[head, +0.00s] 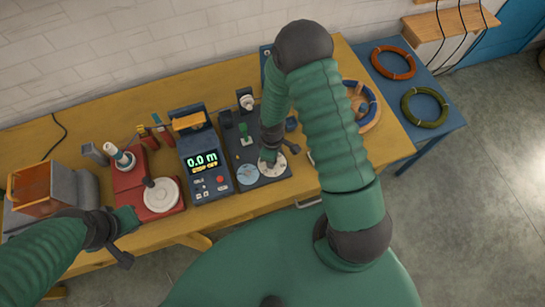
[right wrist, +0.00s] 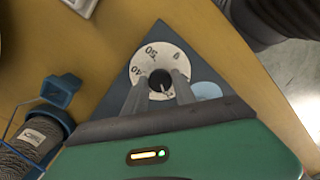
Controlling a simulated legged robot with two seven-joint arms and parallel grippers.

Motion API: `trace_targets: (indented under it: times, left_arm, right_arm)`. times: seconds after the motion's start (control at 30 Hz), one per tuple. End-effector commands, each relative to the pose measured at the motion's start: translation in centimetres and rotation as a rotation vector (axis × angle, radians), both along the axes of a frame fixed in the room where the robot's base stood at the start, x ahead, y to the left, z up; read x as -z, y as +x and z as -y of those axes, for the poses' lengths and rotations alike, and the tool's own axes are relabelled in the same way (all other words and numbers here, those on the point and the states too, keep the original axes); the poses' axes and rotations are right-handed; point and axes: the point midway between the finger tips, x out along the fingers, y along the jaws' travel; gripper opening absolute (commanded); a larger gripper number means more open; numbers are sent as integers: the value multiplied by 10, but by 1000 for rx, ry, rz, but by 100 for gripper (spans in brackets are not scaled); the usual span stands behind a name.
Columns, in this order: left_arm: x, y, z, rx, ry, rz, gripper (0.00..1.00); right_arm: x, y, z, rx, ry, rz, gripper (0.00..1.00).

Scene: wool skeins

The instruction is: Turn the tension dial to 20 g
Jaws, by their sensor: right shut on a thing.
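The tension dial (right wrist: 173,58) is a pale disc with a dark centre knob (right wrist: 161,79) on a dark plate. The figures 50 and 40 show on its upper left; the fingers hide part of the scale, so I cannot read the setting. My right gripper (right wrist: 158,90) is shut on the knob, one finger each side. In the head view the dial (head: 279,168) sits at the front of the dark unit (head: 262,181), with my right gripper (head: 268,158) over it. My left gripper (head: 121,243) hangs before the bench's front edge, away from the dial; its jaws are unclear.
A blue disc (head: 248,174) lies left of the dial. A skein (right wrist: 35,140) is close by in the right wrist view. Coils (head: 425,107) lie on the blue table.

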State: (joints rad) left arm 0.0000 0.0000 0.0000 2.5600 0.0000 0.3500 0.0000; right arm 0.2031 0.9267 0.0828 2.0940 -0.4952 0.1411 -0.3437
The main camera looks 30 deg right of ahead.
Motion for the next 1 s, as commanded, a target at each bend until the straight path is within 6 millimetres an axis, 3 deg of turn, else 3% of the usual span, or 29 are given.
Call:
trace_targets:
  times: [0.03, 0.07, 0.2, 0.47, 0.6, 0.77, 1.0]
  left_arm:
    - [0, 0, 0, 0, 0, 0, 0]
    - [0, 0, 0, 0, 0, 0, 0]
    - [0, 0, 0, 0, 0, 0, 0]
    - [0, 0, 0, 0, 0, 0, 0]
    - [-1, 0, 0, 0, 0, 0, 0]
    - [-2, 0, 0, 0, 0, 0, 0]
    - [-9, 0, 0, 0, 0, 0, 0]
  right_arm:
    - [-2, 7, 0, 0, 1, 17, 0]
    - [-2, 7, 0, 0, 1, 17, 36]
    - [-2, 5, 0, 0, 1, 12, 54]
    - [-1, 2, 0, 1, 0, 6, 54]
    - [-11, 3, 0, 2, 1, 8, 54]
    - [-49, 4, 1, 4, 0, 13, 54]
    - [-120, 4, 1, 3, -1, 11, 54]
